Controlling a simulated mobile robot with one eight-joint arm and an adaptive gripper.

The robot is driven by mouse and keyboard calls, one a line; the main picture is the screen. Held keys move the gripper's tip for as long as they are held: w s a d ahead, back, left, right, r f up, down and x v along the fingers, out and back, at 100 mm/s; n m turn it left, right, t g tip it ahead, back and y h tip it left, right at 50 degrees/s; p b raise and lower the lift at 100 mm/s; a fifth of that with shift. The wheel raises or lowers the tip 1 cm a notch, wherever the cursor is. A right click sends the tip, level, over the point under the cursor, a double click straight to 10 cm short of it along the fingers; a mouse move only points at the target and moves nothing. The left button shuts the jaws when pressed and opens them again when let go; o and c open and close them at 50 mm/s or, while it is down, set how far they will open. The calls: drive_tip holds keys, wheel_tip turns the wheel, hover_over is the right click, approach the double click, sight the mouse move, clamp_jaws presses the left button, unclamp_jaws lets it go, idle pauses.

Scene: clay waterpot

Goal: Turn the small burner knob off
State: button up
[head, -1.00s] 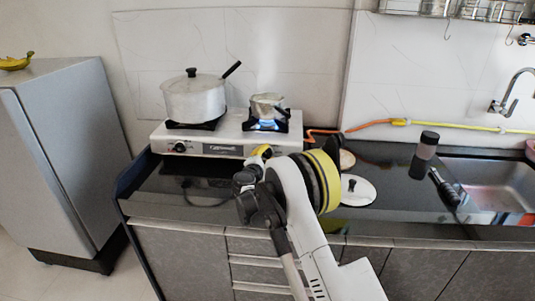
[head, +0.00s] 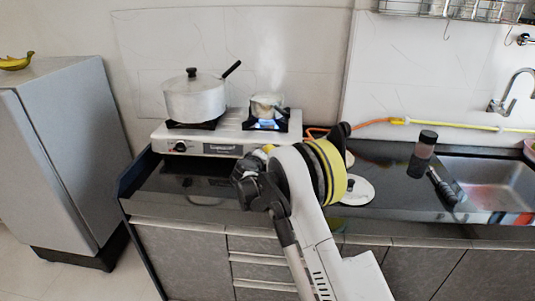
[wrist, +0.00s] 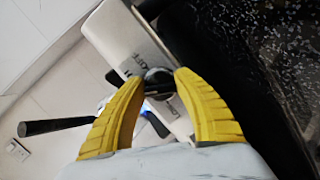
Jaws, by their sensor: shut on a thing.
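The white stove (head: 225,133) stands on the dark counter with two burners. A small metal pot (head: 266,105) sits on the right burner, with pale blue flame (head: 265,124) under it. My gripper (wrist: 160,82) is at the stove's front. In the wrist view its two yellow fingers are closed on the small burner knob (wrist: 158,76), one on each side. In the head view my arm hides this knob and the fingertips.
A large lidded pot (head: 194,99) with a dark handle stands on the left burner. The other knob (head: 180,147) is at the stove's front left. A white lid (head: 357,191), a dark bottle (head: 424,149) and the sink (head: 492,180) lie to the right.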

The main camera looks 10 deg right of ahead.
drive_tip(key=m, duration=0.2)
drive_tip(key=m+y, duration=0.1)
drive_tip(key=m, duration=0.2)
drive_tip(key=shift+m+y+p, duration=0.3)
drive_tip(key=shift+p, duration=0.1)
drive_tip(key=shift+w+a+m+y, duration=0.1)
drive_tip(key=shift+m+y, duration=0.3)
drive_tip(key=shift+m, duration=0.8)
drive_tip(key=shift+a+m+y, duration=0.1)
drive_tip(key=shift+m+y, duration=0.3)
drive_tip(key=shift+m, duration=0.8)
drive_tip(key=shift+f, duration=0.1)
drive_tip(key=o, duration=1.1)
drive_tip(key=shift+o, duration=0.2)
drive_tip(key=v, duration=1.2)
